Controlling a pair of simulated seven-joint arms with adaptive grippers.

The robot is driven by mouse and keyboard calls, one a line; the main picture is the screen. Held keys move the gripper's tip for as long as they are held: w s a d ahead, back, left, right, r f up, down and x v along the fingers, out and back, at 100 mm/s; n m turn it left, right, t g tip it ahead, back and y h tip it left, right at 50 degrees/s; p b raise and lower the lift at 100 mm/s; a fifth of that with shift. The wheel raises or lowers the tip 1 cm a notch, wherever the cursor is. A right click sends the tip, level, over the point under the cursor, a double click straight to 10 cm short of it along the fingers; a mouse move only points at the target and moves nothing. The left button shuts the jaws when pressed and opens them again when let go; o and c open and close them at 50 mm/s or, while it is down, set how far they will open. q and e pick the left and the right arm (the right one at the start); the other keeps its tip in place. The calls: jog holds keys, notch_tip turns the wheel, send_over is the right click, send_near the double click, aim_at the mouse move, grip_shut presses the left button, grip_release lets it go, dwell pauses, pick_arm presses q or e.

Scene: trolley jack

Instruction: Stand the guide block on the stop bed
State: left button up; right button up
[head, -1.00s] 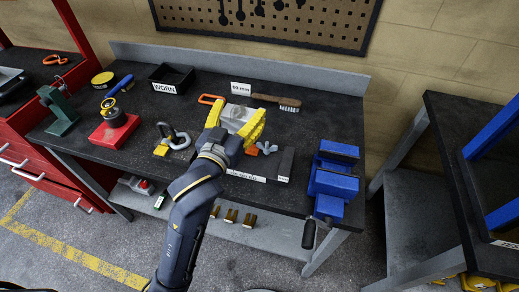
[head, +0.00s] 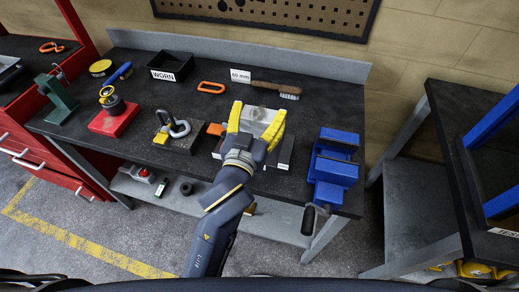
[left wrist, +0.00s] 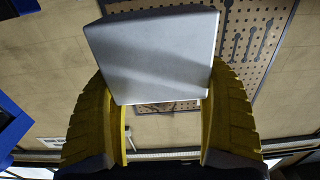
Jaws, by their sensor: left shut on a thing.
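My left gripper (head: 257,122), with yellow fingers, is shut on a pale grey metal block, which I take for the guide block (head: 259,115). In the left wrist view the block (left wrist: 155,55) sits between both fingers (left wrist: 158,125) and shows a broad flat face. In the head view the gripper and block are over the front right part of the bench. A dark bar (head: 286,152) with a white label at its front, apparently part of the stop bed, shows just right of the gripper. The gripper hides most of that bed. I cannot tell whether the block touches it.
A blue vise (head: 335,168) stands to the right. A brush (head: 276,90) and a "60 mm" card (head: 240,75) lie behind. A clamp-like tool on a dark block (head: 178,132), a red base (head: 113,118) and the WORN tray (head: 170,66) are to the left.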

pick_arm(q)
jog(key=shift+f, duration=4.55)
jog(key=shift+f, duration=0.15)
jog(key=o, duration=1.5)
jog(key=shift+f, duration=0.1)
jog(key=shift+o, duration=0.2)
